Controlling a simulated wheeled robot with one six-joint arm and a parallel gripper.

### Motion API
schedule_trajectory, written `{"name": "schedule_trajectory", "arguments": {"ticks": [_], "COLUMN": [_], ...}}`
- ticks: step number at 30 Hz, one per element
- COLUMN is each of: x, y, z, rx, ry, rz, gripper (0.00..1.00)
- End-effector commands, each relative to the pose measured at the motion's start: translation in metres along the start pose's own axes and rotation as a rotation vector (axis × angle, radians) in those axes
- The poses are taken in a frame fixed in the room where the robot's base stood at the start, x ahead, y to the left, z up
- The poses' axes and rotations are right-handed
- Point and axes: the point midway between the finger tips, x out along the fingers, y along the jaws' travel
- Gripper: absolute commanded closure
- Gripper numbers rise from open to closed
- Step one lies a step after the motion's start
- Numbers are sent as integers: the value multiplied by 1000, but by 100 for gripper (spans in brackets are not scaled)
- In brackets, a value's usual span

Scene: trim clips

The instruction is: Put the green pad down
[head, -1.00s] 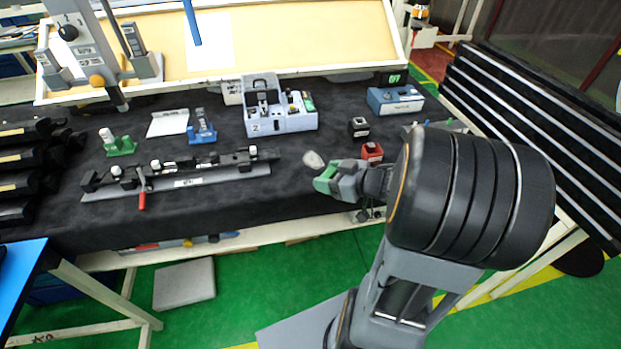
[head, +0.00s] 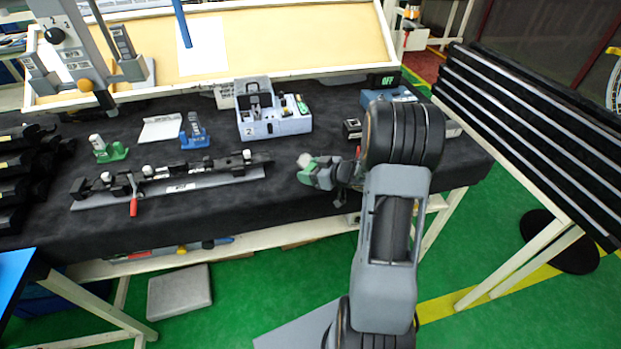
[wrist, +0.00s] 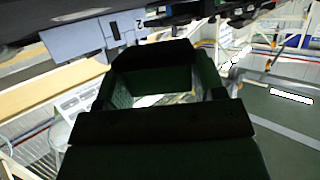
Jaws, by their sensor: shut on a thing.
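My gripper (head: 322,173) is held over the front right part of the black table (head: 250,195), its tip pointing left. It is shut on the green pad (head: 306,174), which shows as a small green piece at the tip. A small whitish lump (head: 304,160) shows right beside the tip; I cannot tell whether they touch. In the wrist view, dark green and black shapes (wrist: 160,160) fill the lower middle and hide most of what lies beyond. The gap between pad and table cannot be judged.
A blue-grey case marked 2 (head: 273,125) stands behind the gripper. A rail with black clips (head: 170,186) lies to the left, with green (head: 110,152) and blue (head: 194,133) holders behind. A small dark block (head: 352,129) stands near my arm. Bare cloth lies between rail and gripper.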

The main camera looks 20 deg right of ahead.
Motion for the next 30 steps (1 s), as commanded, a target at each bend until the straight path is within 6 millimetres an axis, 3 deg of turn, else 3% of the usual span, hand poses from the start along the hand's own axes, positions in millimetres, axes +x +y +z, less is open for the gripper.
{"name": "schedule_trajectory", "arguments": {"ticks": [8,23,24,30], "x": [13,16,16,16], "y": [3,2,2,2], "z": [29,37,36,35], "rx": [3,1,1,1], "ry": [-1,-1,-1,-1], "rz": [0,0,0,0], "gripper": [61,61,33,14]}}
